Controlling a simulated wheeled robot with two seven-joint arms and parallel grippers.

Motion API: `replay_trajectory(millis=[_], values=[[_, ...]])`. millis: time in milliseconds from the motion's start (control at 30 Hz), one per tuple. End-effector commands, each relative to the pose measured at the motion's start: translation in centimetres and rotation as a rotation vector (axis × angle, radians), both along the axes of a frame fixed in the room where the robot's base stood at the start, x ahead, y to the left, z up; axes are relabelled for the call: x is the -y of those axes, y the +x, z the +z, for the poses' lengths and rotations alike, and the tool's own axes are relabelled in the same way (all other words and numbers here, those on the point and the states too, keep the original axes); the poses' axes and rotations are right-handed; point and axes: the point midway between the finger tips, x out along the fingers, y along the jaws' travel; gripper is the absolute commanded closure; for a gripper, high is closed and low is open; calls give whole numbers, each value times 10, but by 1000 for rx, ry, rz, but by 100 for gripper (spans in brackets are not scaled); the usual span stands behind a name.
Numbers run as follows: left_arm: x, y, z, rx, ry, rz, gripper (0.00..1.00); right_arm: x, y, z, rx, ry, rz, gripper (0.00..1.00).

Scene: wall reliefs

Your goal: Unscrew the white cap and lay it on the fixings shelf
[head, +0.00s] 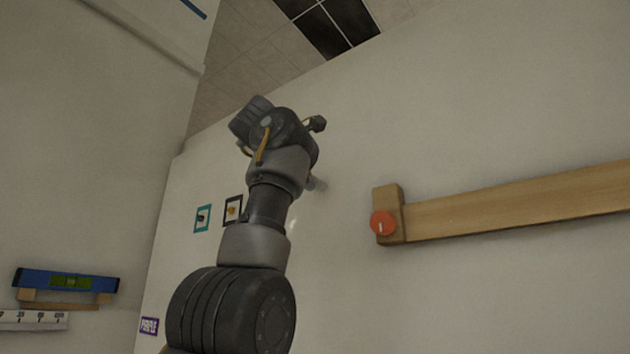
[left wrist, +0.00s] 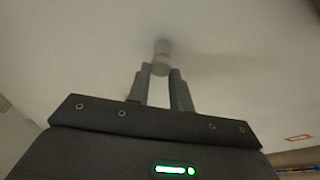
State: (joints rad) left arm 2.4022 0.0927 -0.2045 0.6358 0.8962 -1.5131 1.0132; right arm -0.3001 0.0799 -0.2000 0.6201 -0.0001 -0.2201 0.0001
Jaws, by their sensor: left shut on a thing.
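In the left wrist view the two fingers of my left gripper (left wrist: 161,82) are shut on a pale, round white cap (left wrist: 160,69). A grey stub behind it reaches to the pale wall; I cannot tell whether the cap is still on it. In the head view my left arm rises through the middle and hides the cap and most of the gripper. I cannot identify the fixings shelf in these views. My right gripper is not in view.
A wooden bar (head: 520,211) with an end block and red disc (head: 382,222) is on the wall at right. Two small framed pictures (head: 233,210) hang left of my arm. A blue level (head: 66,281) rests on wooden supports at far left, above a white ruler (head: 35,320).

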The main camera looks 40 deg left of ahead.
Motion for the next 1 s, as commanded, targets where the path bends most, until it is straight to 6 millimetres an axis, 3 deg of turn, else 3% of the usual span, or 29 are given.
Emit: replay_trajectory(millis=[100, 333, 567, 600, 667, 900, 1000], values=[[0, 0, 3, -1, -40, -2, 100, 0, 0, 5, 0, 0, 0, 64], [0, 0, 4, 5, -420, -3, 100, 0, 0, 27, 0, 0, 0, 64], [0, 0, 0, 8, -449, -1, 100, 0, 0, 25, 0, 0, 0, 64], [0, 0, 0, 9, -448, -1, 75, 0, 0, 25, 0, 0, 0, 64], [0, 0, 0, 9, -448, -1, 67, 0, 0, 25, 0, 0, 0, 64], [0, 0, 0, 9, -442, 0, 67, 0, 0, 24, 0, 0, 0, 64], [0, 0, -7, 7, -323, 0, 67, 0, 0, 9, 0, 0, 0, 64]])
